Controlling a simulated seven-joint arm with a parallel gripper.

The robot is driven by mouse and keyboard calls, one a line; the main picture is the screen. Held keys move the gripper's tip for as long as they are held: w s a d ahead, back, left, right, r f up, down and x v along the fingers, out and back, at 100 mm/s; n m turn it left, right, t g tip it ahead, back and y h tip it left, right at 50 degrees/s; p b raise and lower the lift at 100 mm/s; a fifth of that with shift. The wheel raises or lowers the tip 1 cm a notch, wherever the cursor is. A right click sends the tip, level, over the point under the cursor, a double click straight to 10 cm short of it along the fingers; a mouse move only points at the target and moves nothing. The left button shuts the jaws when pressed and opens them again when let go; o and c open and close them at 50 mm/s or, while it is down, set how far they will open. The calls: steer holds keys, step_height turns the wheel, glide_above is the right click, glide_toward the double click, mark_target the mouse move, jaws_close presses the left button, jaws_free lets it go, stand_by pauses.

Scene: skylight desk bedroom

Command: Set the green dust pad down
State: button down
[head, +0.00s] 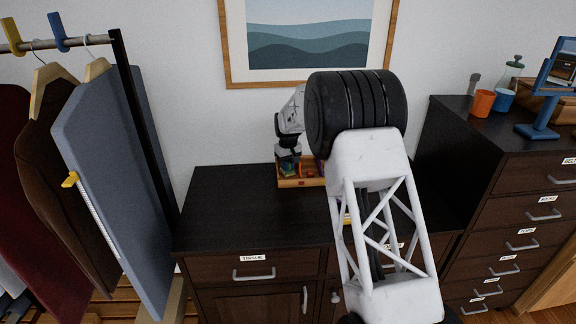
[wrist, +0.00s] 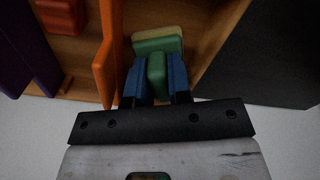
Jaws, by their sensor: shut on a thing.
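My gripper (wrist: 156,84) has blue fingers and is shut on the green dust pad (wrist: 157,72), which shows as a green block between the fingertips. The pad is over or inside a compartment of a wooden tray (wrist: 208,68); I cannot tell whether it touches the floor of it. In the head view my gripper (head: 287,168) points down at the left part of the tray (head: 290,184), on the dark cabinet. The arm hides the tray's right part.
An orange divider (wrist: 105,62) stands close left of the fingers. Beyond it are an orange-red block (wrist: 58,16) and a purple thing (wrist: 16,48). The cabinet top (head: 225,212) is bare left of the tray. A framed picture (head: 308,40) hangs behind.

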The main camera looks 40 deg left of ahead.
steer(key=shift+f, duration=0.15)
steer(key=c, duration=1.1)
jaws_free()
steer(key=shift+o, duration=0.2)
step_height(320, 180, up, 12)
stand_by(0.4)
steer(key=shift+r, duration=0.2)
